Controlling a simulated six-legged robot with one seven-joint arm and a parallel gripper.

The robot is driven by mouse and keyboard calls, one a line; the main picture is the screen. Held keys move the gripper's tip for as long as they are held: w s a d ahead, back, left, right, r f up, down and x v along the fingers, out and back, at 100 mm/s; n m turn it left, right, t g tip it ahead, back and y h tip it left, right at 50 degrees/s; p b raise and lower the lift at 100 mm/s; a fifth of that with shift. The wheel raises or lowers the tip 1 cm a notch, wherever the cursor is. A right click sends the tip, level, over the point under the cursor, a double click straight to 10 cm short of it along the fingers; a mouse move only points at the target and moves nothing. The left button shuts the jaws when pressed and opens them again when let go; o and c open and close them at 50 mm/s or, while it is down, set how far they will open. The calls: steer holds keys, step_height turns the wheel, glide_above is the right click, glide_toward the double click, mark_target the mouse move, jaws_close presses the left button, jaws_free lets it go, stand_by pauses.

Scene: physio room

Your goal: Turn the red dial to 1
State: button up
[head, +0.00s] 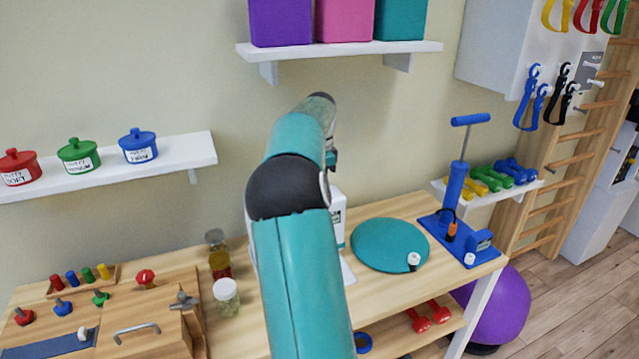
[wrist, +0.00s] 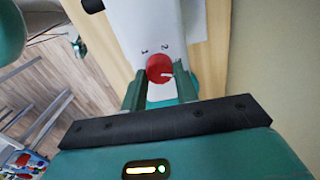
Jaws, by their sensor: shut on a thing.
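The red dial (wrist: 160,68) is on the face of a white device (wrist: 133,22) in the wrist view. The digits 1 and 2 are printed on the face beside it, turned in the picture. A white pointer mark shows on the dial, toward its right side and away from the 1. My gripper (wrist: 160,80) has one finger on each side of the dial and is shut on it. In the head view my arm covers the dial and most of the white device (head: 338,215); only its right edge shows.
A teal disc cushion (head: 385,247) lies right of the device, with a blue pump (head: 455,190) beyond it. A jar (head: 226,292) and an oil bottle (head: 219,258) stand left of my arm. A shelf (head: 345,48) hangs above the bench.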

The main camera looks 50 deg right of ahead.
steer(key=n, duration=0.7)
steer(key=shift+d, duration=0.1)
steer(key=n, duration=0.4)
steer(key=shift+w, duration=0.15)
steer(key=n, duration=0.4)
steer(key=shift+n, duration=0.3)
steer(key=n, duration=0.6)
steer(key=shift+w, duration=0.1)
steer(key=n, duration=0.5)
steer(key=shift+a+n, duration=0.2)
steer(key=shift+n, duration=0.2)
steer(key=o, duration=1)
